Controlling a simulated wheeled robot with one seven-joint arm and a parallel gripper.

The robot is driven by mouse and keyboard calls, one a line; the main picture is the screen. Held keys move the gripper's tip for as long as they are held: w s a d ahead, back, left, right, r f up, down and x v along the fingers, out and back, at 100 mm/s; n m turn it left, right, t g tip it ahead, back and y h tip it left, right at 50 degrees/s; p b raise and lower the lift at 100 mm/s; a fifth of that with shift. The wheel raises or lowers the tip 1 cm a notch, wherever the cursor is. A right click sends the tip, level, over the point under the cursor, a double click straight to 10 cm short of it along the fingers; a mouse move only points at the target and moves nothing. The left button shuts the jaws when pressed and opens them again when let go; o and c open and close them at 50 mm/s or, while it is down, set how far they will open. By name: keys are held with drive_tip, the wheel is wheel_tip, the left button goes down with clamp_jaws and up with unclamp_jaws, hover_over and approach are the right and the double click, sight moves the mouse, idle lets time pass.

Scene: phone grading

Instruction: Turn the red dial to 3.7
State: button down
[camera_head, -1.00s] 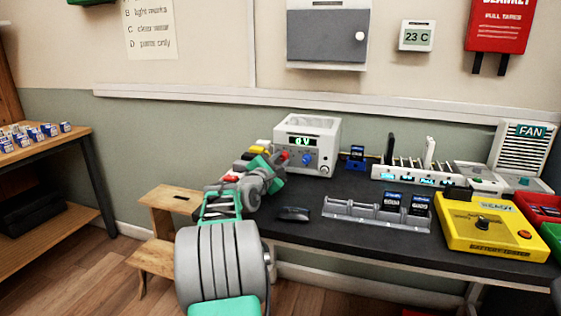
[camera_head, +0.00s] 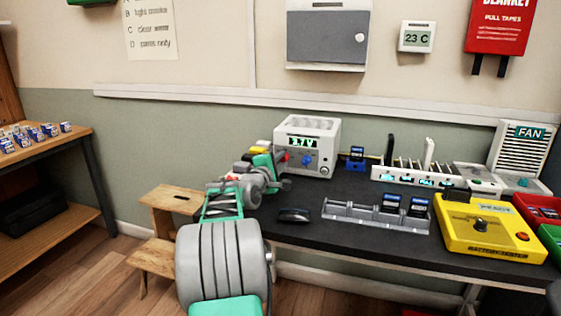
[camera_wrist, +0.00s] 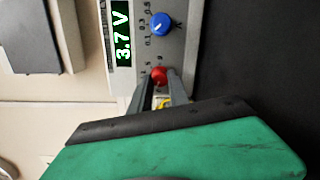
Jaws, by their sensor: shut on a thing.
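The white power supply box (camera_head: 322,128) stands at the back of the dark bench. Its green display (camera_wrist: 122,35) reads 3.7 V in the wrist view, where the box appears turned on its side. The red dial (camera_wrist: 159,76) is on the front panel, between the tips of my gripper (camera_wrist: 159,84), which is shut on it. A blue dial (camera_wrist: 161,24) sits beside the red one, apart from my fingers. In the head view my gripper (camera_head: 281,171) reaches the box's front from the left, and the arm hides part of the red dial.
A slotted grey rack (camera_head: 345,215) with dark modules and a small black object (camera_head: 294,215) lie on the bench in front of the box. A yellow tester (camera_head: 490,235) stands at the right. A wooden step stool (camera_head: 160,196) is left of the bench.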

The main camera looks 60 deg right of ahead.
drive_tip(key=shift+m, duration=1.2)
drive_tip(key=c, duration=1.2)
unclamp_jaws()
drive_tip(key=shift+c, duration=0.2)
drive_tip(key=a, duration=0.5)
drive_tip(key=a+p, duration=0.1)
drive_tip(key=a, duration=0.1)
drive_tip(key=shift+s+a+r, duration=0.3)
drive_tip(key=shift+s+a, duration=0.1)
